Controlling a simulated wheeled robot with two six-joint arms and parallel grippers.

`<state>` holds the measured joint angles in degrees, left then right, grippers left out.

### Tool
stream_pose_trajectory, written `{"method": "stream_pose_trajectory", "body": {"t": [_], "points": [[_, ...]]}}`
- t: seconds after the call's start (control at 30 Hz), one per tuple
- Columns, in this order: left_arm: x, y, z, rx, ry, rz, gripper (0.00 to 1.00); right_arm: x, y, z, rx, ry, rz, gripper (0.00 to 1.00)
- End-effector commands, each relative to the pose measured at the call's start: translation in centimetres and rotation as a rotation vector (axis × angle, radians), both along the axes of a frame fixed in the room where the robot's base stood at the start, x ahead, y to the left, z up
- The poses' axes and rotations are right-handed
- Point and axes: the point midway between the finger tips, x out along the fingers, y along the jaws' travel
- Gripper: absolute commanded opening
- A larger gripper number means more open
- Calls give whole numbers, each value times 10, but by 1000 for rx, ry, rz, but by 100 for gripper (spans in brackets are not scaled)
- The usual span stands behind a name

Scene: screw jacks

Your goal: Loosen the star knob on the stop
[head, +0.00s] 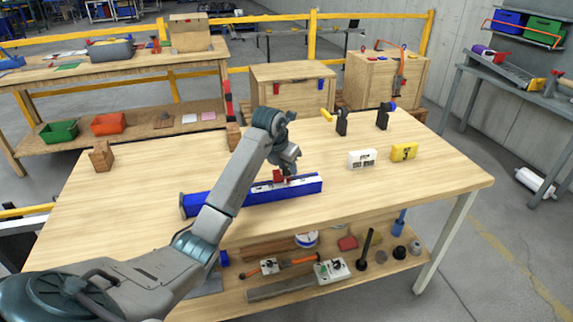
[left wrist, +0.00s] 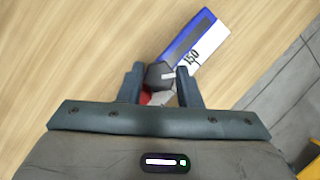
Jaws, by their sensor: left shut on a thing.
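A long blue rail (head: 310,187) with a white scale strip lies on the wooden table. The red stop (head: 279,177) sits on the rail, below my left gripper (head: 287,169). In the left wrist view the dark star knob (left wrist: 158,75) is between the two fingers of my left gripper (left wrist: 161,84), which is shut on it. A bit of the red stop (left wrist: 146,96) shows below the knob. The rail end (left wrist: 196,37) with the scale mark "150" extends to the upper right. My right gripper is in neither view.
A white box (head: 361,159) and a yellow box (head: 404,152) stand right of the rail. Two dark clamp-like tools (head: 341,124) stand at the back. Wooden blocks (head: 102,157) stand at the left. The table's right front is clear.

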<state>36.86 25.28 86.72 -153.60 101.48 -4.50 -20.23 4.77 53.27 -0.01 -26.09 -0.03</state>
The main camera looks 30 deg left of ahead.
Motion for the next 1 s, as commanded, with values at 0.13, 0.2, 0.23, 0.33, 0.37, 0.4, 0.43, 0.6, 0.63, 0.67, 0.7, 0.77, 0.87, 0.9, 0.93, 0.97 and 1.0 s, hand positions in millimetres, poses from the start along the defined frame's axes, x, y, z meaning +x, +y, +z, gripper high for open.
{"method": "stream_pose_trajectory", "body": {"t": [0.13, 0.2, 0.23, 0.33, 0.37, 0.4, 0.43, 0.6, 0.63, 0.67, 0.7, 0.77, 0.87, 0.9, 0.93, 0.97, 1.0], "points": [[0, 0, 1, 0, -2, 18, 9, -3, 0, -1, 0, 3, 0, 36], [0, 0, 1, 1, -2, 22, 9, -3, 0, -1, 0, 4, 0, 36], [0, 0, 1, 0, -2, 23, 9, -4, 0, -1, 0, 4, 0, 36], [0, 0, 1, 0, -2, 23, 9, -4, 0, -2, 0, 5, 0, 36], [0, 0, 1, 0, -2, 23, 9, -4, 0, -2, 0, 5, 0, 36], [0, 0, 1, 0, -2, 23, 9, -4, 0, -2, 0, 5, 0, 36], [0, 0, 1, 1, -2, 22, 9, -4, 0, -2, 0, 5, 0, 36], [0, 0, 1, 1, -2, 22, 47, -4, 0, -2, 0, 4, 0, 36], [0, 0, 1, 1, -2, 22, 53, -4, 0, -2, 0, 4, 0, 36], [0, 0, 1, 1, -2, 22, 53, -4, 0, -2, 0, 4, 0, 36], [0, 0, 1, 1, -2, 22, 53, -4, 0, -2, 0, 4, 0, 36], [0, 0, 1, 1, -1, 22, 53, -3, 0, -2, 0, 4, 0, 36], [0, 0, 0, 1, -1, 22, 53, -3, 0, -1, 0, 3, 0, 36], [0, 0, 1, 1, -1, 22, 53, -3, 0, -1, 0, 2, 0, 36], [0, 0, 1, 1, -1, 22, 53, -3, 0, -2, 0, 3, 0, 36], [-1, 0, 2, 1, -1, 22, 53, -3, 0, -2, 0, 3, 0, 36], [-1, 0, 5, 1, -3, 21, 53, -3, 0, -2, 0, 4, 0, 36]]}}
